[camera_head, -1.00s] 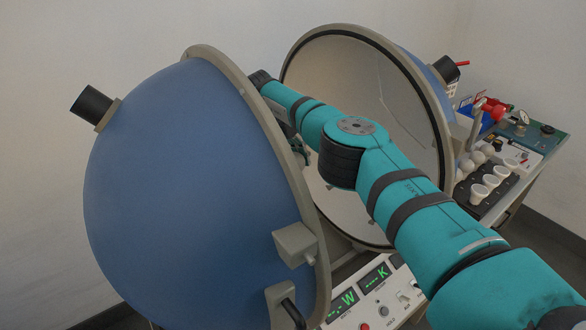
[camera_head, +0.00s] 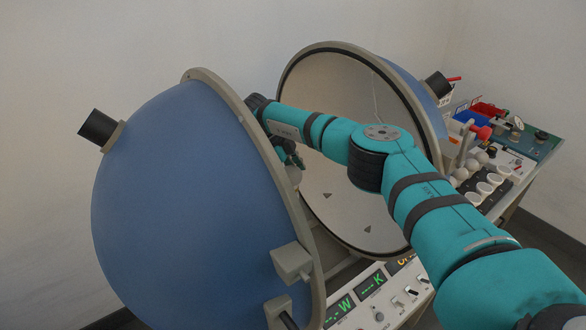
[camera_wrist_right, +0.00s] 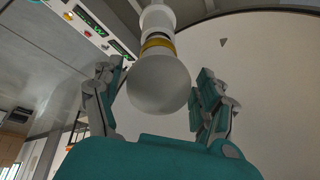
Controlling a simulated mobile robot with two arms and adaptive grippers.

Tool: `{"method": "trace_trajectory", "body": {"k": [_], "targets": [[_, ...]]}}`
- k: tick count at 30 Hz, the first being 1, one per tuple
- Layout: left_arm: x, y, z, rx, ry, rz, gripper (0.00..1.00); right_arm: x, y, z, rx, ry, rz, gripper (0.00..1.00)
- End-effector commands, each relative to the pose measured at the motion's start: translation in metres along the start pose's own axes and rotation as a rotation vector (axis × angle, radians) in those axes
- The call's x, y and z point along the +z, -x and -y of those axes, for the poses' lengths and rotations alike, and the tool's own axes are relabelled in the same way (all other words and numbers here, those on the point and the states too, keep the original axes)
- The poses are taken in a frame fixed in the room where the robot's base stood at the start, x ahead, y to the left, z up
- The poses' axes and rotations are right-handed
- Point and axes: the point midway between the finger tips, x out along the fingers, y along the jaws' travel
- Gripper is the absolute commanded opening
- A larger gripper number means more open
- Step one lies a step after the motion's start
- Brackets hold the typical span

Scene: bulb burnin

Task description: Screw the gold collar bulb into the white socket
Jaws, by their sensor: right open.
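The bulb (camera_wrist_right: 158,88) is a frosted white globe with a gold collar (camera_wrist_right: 158,43). In the right wrist view it is in line with the white socket (camera_wrist_right: 157,18), its neck end against or in it; how far it is screwed in I cannot tell. My right gripper (camera_wrist_right: 161,80) is open, its fingers on both sides of the globe with gaps showing. In the head view my right gripper (camera_head: 291,155) is between the two halves of the sphere, with a pale bulb (camera_head: 295,175) partly visible below it. My left gripper is out of view.
The blue half-sphere (camera_head: 175,200) stands close to the left of my arm, and the other half's pale inner face (camera_head: 330,95) is behind it. A panel with green displays (camera_head: 372,284) lies below. White cups (camera_head: 485,188) and red and blue bins (camera_head: 472,118) are at right.

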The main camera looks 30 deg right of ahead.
Motion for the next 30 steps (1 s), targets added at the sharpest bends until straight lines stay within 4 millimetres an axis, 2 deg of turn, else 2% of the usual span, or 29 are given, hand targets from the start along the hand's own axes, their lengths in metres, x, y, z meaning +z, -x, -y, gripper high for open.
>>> {"method": "trace_trajectory", "body": {"k": [1, 7, 15, 21, 25, 30], "targets": [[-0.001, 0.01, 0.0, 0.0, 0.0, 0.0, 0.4, -0.002, 0.004, 0.0, -0.027, 0.07, 0.008, 0.74], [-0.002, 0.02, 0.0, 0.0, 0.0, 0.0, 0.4, 0.0, 0.002, 0.001, -0.161, 0.392, 0.056, 0.74], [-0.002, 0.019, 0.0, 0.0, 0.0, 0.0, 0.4, 0.004, 0.0, 0.002, -0.372, 0.899, 0.132, 0.74], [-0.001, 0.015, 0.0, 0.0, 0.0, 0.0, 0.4, 0.007, 0.0, 0.004, -0.503, 1.212, 0.179, 0.74], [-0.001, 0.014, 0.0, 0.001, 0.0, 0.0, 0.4, 0.008, 0.002, 0.004, -0.567, 1.366, 0.201, 0.74], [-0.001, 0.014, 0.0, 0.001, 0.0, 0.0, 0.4, 0.009, 0.003, 0.004, -0.599, 1.445, 0.211, 0.74]]}}
